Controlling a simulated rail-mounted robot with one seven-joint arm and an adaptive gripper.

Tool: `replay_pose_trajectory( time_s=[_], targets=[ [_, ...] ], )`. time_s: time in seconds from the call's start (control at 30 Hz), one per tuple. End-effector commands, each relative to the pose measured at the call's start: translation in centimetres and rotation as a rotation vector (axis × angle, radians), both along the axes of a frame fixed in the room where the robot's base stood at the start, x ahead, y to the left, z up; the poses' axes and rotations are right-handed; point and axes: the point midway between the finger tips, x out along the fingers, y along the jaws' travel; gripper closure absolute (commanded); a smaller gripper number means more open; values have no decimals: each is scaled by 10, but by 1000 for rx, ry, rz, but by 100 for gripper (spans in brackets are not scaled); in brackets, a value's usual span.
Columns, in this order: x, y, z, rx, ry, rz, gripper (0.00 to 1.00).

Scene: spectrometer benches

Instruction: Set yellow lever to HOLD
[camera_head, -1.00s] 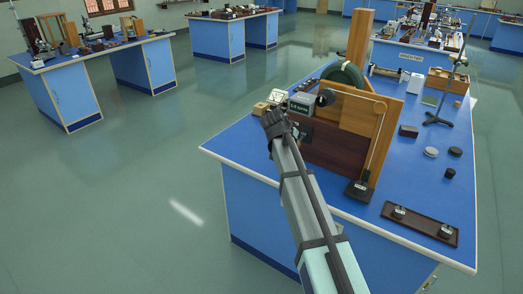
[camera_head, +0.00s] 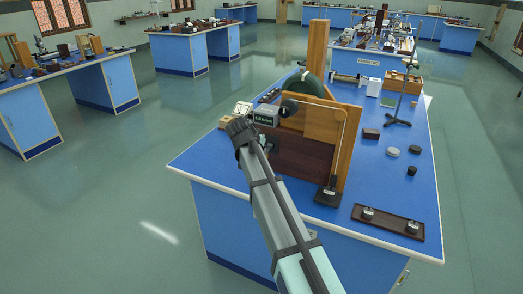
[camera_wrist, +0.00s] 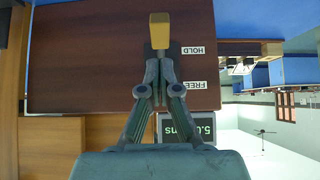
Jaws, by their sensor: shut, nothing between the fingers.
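The yellow lever (camera_wrist: 160,32) shows at the top middle of the wrist view, on a dark brown board (camera_wrist: 100,60). A HOLD label (camera_wrist: 193,50) is just right of the lever's dark base, and a FREE label (camera_wrist: 197,86) is nearer my fingers. The yellow handle stands on the HOLD side. My gripper (camera_wrist: 160,66) is shut and empty, its fingertips close to the lever's dark base; contact cannot be told. In the head view my gripper (camera_head: 238,128) is at the left end of the board (camera_head: 295,158), and the lever is not discernible there.
A digital display box (camera_wrist: 183,132) is beside my fingers. The apparatus has a wooden post (camera_head: 347,150) and a green wheel (camera_head: 310,88). A dark tray (camera_head: 388,221) lies on the blue bench (camera_head: 400,180) front right. Floor left of the bench is clear.

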Motion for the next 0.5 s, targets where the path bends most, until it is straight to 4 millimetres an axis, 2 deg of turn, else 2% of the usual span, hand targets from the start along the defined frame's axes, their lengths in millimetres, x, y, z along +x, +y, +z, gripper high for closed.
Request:
replay_pose_trajectory(
  time_s=[0.17,0.37,0.43,0.5],
  targets=[
    [-2,0,5,1,0,-1,100],
    [-11,3,31,0,-1,-2,100],
    [-16,5,44,0,-1,-4,100],
    [-29,11,45,1,-3,-2,100]
  ],
)
